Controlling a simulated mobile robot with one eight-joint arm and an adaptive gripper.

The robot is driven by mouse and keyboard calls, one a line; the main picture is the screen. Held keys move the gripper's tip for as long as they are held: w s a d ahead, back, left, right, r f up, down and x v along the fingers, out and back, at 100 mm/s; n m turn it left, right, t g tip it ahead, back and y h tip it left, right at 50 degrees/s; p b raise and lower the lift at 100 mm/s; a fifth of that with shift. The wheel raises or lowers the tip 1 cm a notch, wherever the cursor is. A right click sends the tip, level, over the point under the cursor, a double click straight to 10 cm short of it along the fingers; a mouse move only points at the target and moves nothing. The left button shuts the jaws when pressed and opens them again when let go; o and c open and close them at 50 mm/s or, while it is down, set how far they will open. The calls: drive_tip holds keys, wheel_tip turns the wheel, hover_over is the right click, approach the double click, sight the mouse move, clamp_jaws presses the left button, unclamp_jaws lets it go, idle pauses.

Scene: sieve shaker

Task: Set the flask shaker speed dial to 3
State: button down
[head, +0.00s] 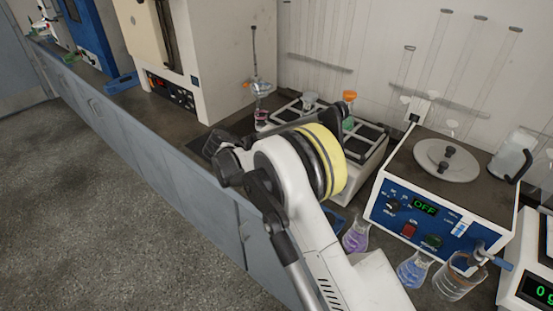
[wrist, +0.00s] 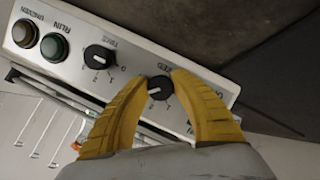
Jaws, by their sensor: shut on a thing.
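The flask shaker (head: 372,160) stands on the bench behind my arm in the head view, and its front panel is hidden there. In the wrist view its pale panel (wrist: 190,75) appears upside down. The black speed dial (wrist: 160,88) sits between the two yellow fingers of my gripper (wrist: 161,92), which are shut on it. The dial carries a pale pointer mark; I cannot tell surely which number it meets, as the fingers cover part of the scale. A second black dial (wrist: 100,57) with its own numbers lies to its left.
Also on the panel are a green button (wrist: 54,46) and an amber button (wrist: 24,32). Purple (head: 356,238) and blue (head: 412,270) flasks and a beaker (head: 460,278) stand near my arm.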

drive_tip(key=c, duration=1.1)
unclamp_jaws()
drive_tip(key=shift+w, duration=0.1)
drive_tip(key=v, duration=1.2)
